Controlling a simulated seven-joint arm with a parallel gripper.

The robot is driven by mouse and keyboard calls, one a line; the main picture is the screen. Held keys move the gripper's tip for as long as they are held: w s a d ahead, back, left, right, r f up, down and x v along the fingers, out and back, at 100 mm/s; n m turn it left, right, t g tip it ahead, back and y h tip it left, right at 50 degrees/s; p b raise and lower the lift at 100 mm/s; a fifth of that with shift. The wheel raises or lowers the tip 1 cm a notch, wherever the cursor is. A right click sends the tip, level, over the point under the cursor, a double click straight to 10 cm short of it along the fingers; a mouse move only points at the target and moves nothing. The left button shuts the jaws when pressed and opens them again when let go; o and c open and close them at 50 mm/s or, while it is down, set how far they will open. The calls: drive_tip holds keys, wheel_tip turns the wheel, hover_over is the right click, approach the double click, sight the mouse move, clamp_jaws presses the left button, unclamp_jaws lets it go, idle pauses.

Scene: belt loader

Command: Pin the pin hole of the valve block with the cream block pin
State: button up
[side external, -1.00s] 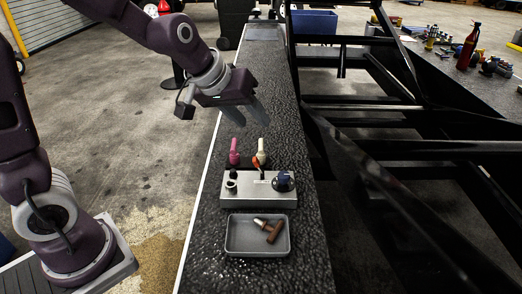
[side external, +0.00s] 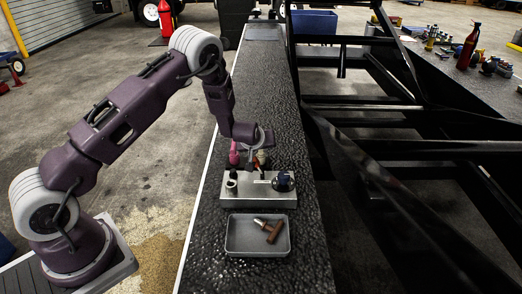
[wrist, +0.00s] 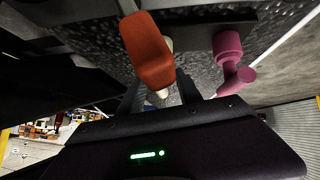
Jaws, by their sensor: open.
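The valve block (side external: 240,192) is a pale grey box on the dark, rough beam, with a dark blue knob (side external: 284,182) at its right and a small fitting (side external: 231,183) at its left. I cannot tell the pin hole clearly. The cream block pin (wrist: 162,94) is mostly hidden behind an orange lever (wrist: 148,50) in the wrist view; its pale parts show between my fingers. My gripper (wrist: 160,90) is open and low behind the block, its fingers on either side of the cream pin. Contact cannot be told.
A magenta pin (wrist: 228,50) stands close beside my fingers, behind the block's left part. A grey tray (side external: 232,246) in front of the block holds a brown-handled pin (side external: 272,232). The beam behind my gripper is clear. Black frame bars (side external: 350,140) rise to the right.

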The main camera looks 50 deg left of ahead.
clamp_jaws()
wheel_tip(320, 180, up, 10)
drive_tip(key=shift+r, duration=0.1)
drive_tip(key=c, duration=0.8)
unclamp_jaws()
clamp_jaws()
idle(0.5)
